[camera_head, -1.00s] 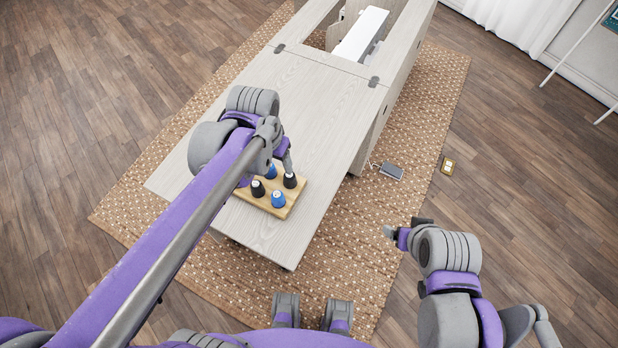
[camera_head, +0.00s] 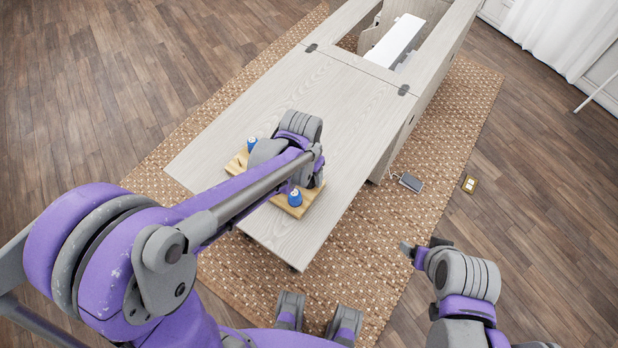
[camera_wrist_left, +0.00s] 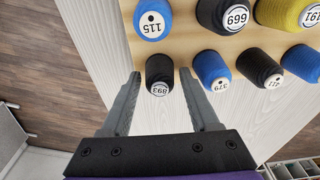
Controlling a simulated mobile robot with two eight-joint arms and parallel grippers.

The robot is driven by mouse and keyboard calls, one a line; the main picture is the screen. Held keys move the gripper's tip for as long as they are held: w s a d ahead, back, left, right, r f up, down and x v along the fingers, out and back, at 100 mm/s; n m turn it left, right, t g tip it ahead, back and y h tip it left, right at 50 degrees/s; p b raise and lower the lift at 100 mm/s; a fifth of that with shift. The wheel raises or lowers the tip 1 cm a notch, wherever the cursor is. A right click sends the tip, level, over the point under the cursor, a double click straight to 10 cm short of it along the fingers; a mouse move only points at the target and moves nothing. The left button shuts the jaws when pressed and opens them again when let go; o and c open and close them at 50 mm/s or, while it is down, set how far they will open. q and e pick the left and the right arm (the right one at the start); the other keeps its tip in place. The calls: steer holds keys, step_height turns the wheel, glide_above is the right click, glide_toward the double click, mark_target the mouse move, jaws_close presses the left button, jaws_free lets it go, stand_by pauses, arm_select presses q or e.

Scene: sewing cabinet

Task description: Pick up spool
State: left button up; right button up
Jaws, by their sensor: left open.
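Several numbered spools stand on a wooden board (camera_head: 310,204) on the pale table. In the left wrist view, a black spool marked 893 (camera_wrist_left: 159,75) is between the fingers of my open left gripper (camera_wrist_left: 160,76), with a gap on each side. A blue spool 115 (camera_wrist_left: 152,22), a blue spool 379 (camera_wrist_left: 211,68) and a black spool 699 (camera_wrist_left: 235,15) are beside it. In the head view, my left arm hides its fingers and most spools; two blue spools show, one at upper left (camera_head: 251,143) and one near (camera_head: 295,198). My right gripper (camera_head: 407,250) is off the table, its opening unclear.
The table (camera_head: 345,95) has clear surface beyond the board and joins a cabinet with a white machine (camera_head: 395,40) in its opening.

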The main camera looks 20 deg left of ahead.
mark_target(309, 176)
arm_select(q)
steer(key=shift+f, duration=0.2)
jaws_close()
steer(key=shift+r, duration=0.15)
step_height(309, 176, up, 10)
steer(key=shift+f+p, duration=0.1)
steer(key=shift+p, duration=0.45)
stand_by(0.4)
